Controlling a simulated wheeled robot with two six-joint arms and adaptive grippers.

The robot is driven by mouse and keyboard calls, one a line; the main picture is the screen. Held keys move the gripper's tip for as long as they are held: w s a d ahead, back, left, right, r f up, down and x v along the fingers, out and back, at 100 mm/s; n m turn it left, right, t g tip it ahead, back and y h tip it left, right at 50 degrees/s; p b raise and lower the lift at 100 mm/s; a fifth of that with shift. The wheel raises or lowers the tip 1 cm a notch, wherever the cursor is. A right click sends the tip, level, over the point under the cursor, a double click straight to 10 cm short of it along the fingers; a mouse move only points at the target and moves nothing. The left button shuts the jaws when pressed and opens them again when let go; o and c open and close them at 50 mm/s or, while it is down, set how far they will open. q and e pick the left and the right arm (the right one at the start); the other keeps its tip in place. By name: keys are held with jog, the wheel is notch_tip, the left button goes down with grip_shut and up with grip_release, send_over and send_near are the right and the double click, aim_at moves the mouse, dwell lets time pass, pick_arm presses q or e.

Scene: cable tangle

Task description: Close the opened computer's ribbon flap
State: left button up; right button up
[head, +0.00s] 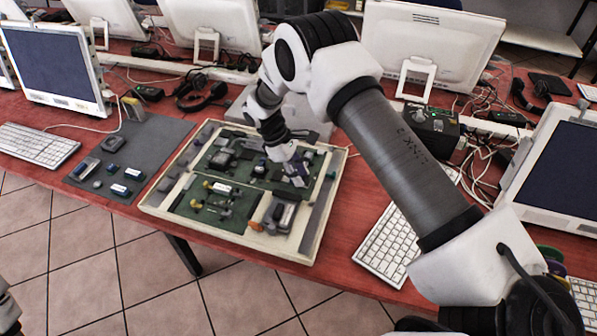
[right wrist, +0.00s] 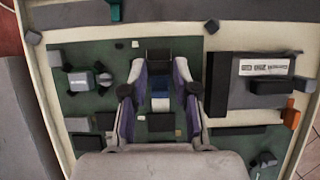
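The opened computer is a pale shallow tray (head: 150,207) with green boards and dark parts inside. My right gripper (head: 297,176) points down over its upper right part. In the right wrist view the two fingers (right wrist: 159,76) stand apart with a gap between them. A small blue and white part (right wrist: 160,97) shows in that gap, with a dark block (right wrist: 159,57) just beyond at the fingertips. I cannot tell which of these is the ribbon flap, or whether a finger touches it. My left gripper is out of view; only a bit of my left arm shows at the lower left edge.
A grey mat (head: 118,150) with several small parts lies left of the tray. Keyboards (head: 392,243) and monitors (head: 55,62) stand around on the red table, with tangled cables behind. In the right wrist view, a large dark labelled block (right wrist: 262,85) stands right of the fingers.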

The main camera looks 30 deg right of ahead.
jog(key=shift+w+r, duration=0.1)
jog(key=v, duration=1.1)
jog(key=shift+w+a+r, duration=0.1)
jog(key=shift+r, duration=0.25)
